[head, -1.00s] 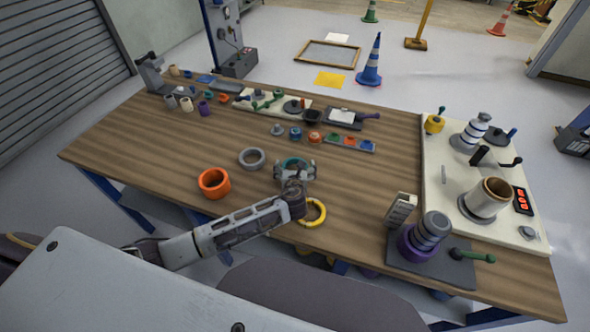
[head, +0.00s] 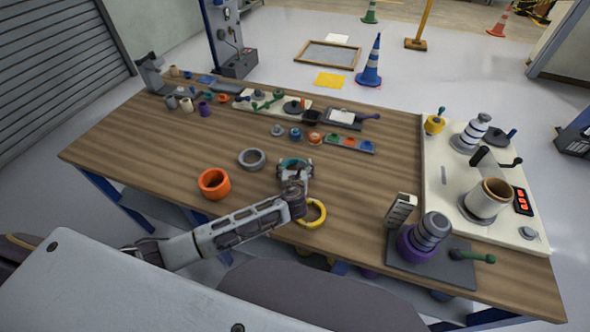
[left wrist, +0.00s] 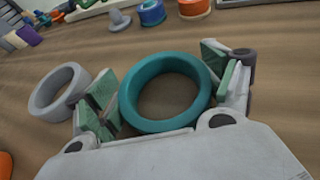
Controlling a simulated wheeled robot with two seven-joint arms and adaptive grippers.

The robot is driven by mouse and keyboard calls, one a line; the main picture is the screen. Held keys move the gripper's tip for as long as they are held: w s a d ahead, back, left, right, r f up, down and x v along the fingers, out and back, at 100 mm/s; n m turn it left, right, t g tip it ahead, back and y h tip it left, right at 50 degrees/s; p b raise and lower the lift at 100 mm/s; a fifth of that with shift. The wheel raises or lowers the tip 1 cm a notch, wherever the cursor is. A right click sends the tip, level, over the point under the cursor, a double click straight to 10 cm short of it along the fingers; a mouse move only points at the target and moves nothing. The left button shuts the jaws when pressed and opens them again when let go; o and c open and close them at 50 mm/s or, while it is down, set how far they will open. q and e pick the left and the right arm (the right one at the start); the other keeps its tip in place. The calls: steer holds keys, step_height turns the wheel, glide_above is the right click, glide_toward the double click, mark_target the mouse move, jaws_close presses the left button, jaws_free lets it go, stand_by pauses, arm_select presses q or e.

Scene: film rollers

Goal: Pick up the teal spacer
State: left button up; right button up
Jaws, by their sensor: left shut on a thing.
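The teal spacer (left wrist: 134,118) is a ring that sits between the two finger pads of my left gripper (left wrist: 168,95) in the left wrist view. The gripper is shut on it from both sides. In the head view the left gripper (head: 295,172) hides most of the spacer, and only a teal edge (head: 293,161) shows. The spacer is on or just above the wooden table; I cannot tell which. My right gripper is in neither view.
A grey ring (head: 252,159) and an orange ring (head: 214,183) lie left of the gripper. A yellow ring (head: 318,212) lies close in front of it. A dark base with stacked rollers (head: 431,231) stands to the right. The table (head: 150,160) is clear at left.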

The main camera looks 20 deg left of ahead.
arm_select(q)
steer(key=shift+r, duration=0.1)
steer(key=shift+r, duration=0.45)
step_height(320, 180, up, 9)
steer(key=shift+p, duration=0.45)
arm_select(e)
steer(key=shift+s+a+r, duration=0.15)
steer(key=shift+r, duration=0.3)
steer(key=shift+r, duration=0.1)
